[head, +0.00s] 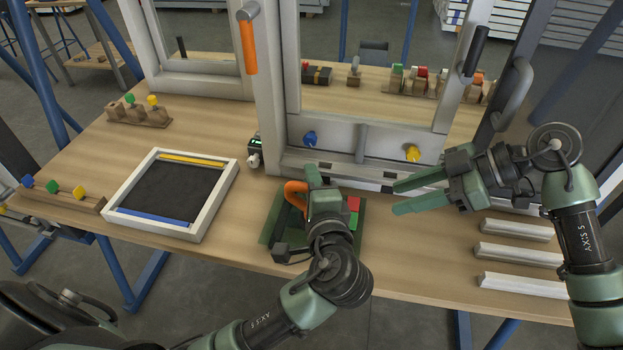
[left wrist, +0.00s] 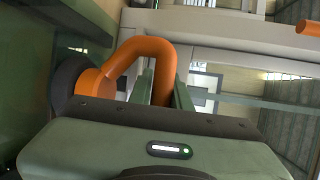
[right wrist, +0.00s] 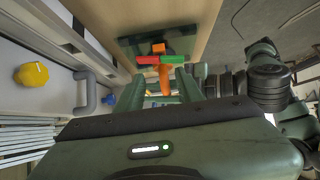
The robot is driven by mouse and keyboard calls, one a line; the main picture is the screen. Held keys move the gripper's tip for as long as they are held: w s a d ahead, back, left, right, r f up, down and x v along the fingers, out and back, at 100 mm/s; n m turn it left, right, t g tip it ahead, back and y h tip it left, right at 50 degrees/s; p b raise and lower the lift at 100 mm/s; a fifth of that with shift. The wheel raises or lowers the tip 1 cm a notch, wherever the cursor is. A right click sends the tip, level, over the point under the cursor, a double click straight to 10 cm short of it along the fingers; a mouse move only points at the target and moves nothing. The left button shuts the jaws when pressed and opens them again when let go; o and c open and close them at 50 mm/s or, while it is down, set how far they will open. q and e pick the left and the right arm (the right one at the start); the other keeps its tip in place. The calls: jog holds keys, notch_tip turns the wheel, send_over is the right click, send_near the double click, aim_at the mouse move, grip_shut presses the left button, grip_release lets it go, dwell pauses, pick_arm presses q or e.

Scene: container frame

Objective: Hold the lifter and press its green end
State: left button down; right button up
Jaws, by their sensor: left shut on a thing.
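The lifter has an orange handle (head: 296,192), near the middle of the table. My left gripper (head: 312,188) is shut on the handle; the left wrist view shows the bent orange handle (left wrist: 150,48) between the fingers and a dark round part beside it. A red part (head: 353,203) and a green part (head: 352,219) show just right of my left gripper.
A dark green board (head: 271,222) lies under my left gripper. A white-framed tray (head: 229,190) is at left. The window frame (head: 340,128) stands behind, with blue (head: 309,138) and yellow (head: 412,153) knobs. White bars (head: 520,286) lie at right. Table is clear between board and bars.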

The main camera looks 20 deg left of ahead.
dwell(0.4)
jog(key=shift+s+d+f, duration=0.1)
jog(key=shift+s+d, duration=0.05)
grip_shut()
jog(key=d+y, duration=0.1)
jog(key=s+d+r+m+g+y, duration=0.1)
jog(key=y, duration=0.1)
jog(key=s+d+r+y, duration=0.1)
jog(key=shift+d+r+y, duration=0.1)
jog(key=shift+d+y, duration=0.05)
jog(key=shift+y, duration=0.15)
